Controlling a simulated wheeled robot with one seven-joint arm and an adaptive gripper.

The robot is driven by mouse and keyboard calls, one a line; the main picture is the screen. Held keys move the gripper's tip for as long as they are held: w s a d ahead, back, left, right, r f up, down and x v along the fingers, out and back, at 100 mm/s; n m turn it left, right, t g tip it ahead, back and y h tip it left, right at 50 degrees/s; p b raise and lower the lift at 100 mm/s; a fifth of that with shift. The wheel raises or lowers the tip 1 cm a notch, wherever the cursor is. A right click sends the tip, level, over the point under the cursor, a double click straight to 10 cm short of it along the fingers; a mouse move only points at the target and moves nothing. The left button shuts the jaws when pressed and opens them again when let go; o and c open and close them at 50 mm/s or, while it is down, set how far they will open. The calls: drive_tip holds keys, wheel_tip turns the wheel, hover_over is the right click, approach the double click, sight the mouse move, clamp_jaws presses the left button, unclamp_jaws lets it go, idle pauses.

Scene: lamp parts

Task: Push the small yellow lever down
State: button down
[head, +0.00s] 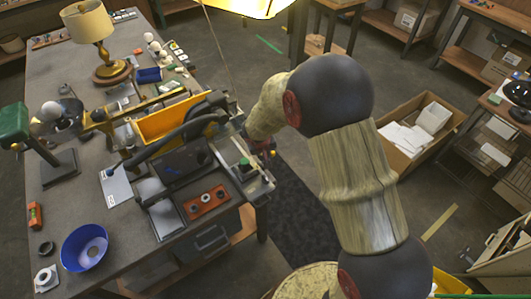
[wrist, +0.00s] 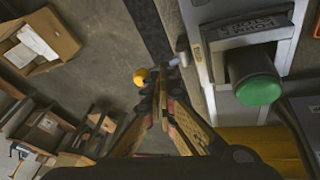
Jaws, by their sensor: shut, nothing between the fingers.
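The small yellow lever shows in the wrist view as a round yellow knob (wrist: 140,76) just left of my fingertips, at the edge of the grey machine. Whether the fingers touch it I cannot tell. My gripper (wrist: 161,90) is shut and empty, its fingertips beside the knob. In the head view my gripper (head: 265,147) is at the right edge of the bench, close to the machine (head: 252,184). The lever cannot be made out there.
A green round button (wrist: 258,88) on a dark stem stands on the machine, right of my fingers. A yellow bin (head: 170,122) and a blue bowl (head: 84,247) are on the bench (head: 140,240). An open cardboard box (head: 407,160) is on the floor.

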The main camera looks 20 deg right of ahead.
drive_tip(key=shift+d+f+p, duration=0.1)
drive_tip(key=shift+d+p, duration=0.05)
drive_tip(key=shift+p, duration=0.15)
drive_tip(key=shift+w+d+f, duration=0.1)
drive_tip(key=shift+d+f, duration=0.1)
drive_tip(key=shift+d, duration=0.05)
idle(0.4)
drive_tip(key=shift+w+d+f+b, duration=0.2)
drive_tip(key=shift+d+f+b, duration=0.45)
drive_tip(key=shift+b, duration=0.8)
drive_tip(key=shift+a, duration=0.15)
drive_tip(key=shift+s+a+r+b, duration=0.25)
drive_tip(key=shift+a+b, duration=0.1)
drive_tip(key=shift+a, duration=0.3)
